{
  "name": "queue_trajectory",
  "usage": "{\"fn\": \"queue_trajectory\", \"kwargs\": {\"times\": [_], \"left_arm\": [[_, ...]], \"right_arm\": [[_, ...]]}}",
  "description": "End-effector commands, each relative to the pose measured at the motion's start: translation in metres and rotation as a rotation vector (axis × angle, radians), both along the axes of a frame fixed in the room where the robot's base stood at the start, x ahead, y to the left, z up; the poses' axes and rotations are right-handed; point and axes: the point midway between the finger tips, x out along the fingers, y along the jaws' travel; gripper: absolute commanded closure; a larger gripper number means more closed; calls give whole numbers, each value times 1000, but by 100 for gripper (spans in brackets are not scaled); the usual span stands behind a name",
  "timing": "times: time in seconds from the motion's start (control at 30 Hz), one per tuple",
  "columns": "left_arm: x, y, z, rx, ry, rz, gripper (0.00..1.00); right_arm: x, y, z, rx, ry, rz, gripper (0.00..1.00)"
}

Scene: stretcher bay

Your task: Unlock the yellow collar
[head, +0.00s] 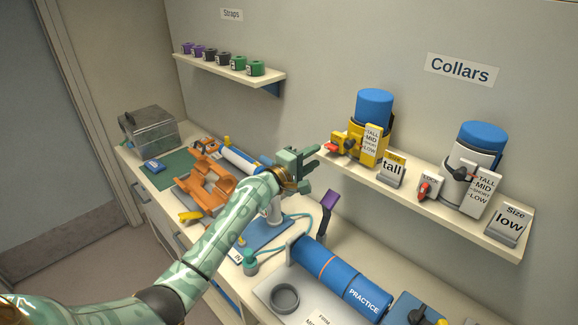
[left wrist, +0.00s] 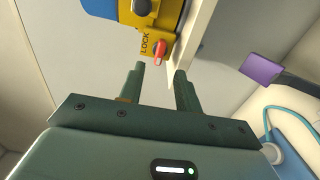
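The yellow collar (head: 368,148) stands on the right wall shelf, with a blue cylinder in its top and a "tall" size card in front. Its red lock lever (head: 332,148) is at its left side. In the left wrist view the yellow collar (left wrist: 160,22) is at the top, with the red lever (left wrist: 159,52) beside the word LOCK. My left gripper (head: 314,154) is just left of the lever. In the wrist view my left gripper (left wrist: 160,72) is open and empty, with the lever beyond its fingertips, apart from them. My right gripper is not in view.
The shelf (head: 420,205) edge is close to my left fingers. A white collar (head: 462,175) with its own red lock stands further right. Below, the counter holds a blue practice cylinder (head: 335,280), an orange frame (head: 210,185) and a purple paddle (head: 329,203).

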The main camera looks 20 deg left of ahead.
Motion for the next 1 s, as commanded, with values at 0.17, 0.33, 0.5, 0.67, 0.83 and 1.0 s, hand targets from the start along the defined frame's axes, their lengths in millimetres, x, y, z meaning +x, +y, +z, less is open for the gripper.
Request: {"fn": "queue_trajectory", "kwargs": {"times": [0.17,0.33,0.5,0.67,0.83,1.0], "left_arm": [[-48,18,0,3,1,0,66],[-79,29,-1,1,1,1,66],[-93,34,0,0,-1,0,66],[-95,35,0,-1,0,1,66],[-95,35,0,-1,0,1,66],[-95,35,0,-1,0,0,66]], "right_arm": [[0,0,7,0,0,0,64],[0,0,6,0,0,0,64],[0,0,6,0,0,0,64],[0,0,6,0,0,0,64],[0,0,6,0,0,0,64],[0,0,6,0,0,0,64]]}}
